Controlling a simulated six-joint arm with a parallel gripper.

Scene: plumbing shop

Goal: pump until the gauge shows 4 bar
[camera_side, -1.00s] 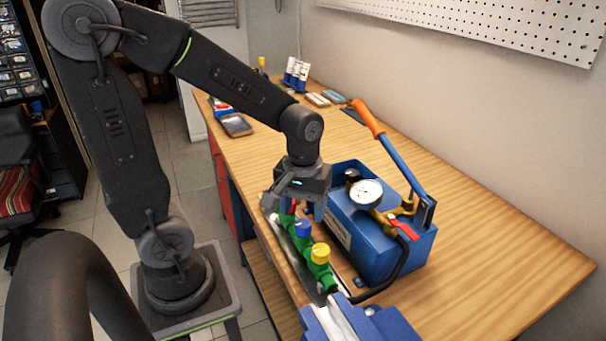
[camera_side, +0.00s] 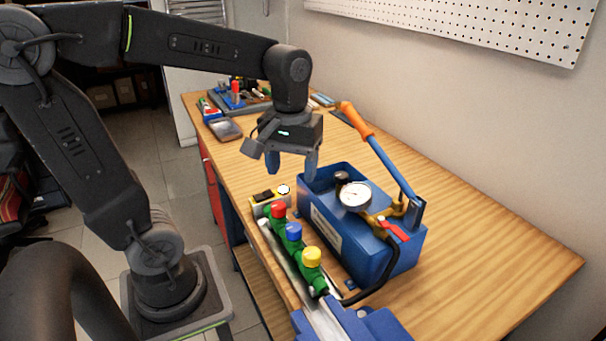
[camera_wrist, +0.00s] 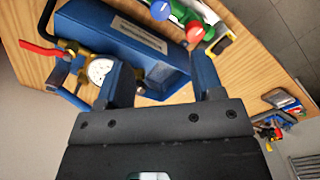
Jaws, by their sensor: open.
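The blue test pump (camera_side: 362,225) stands on the workbench, its pressure gauge (camera_side: 354,196) on top with a white dial; the needle is too small to read. The pump lever (camera_side: 385,160) is blue with an orange grip (camera_side: 357,118) and is raised, slanting up to the back left. A red valve handle (camera_side: 396,229) sits on the brass fitting. My gripper (camera_side: 292,172) is open and empty, pointing down above the bench at the pump's far left end, apart from the lever. In the wrist view, my gripper's fingers (camera_wrist: 163,84) straddle part of the blue tank (camera_wrist: 125,45), with the gauge (camera_wrist: 100,70) beside one finger.
A green manifold with red, blue and yellow caps (camera_side: 293,235) lies left of the pump. A black hose (camera_side: 362,294) joins them near a blue vise (camera_side: 375,325). A yellow device (camera_side: 270,199) sits beside the manifold. Bench room (camera_side: 480,250) right of the pump is clear.

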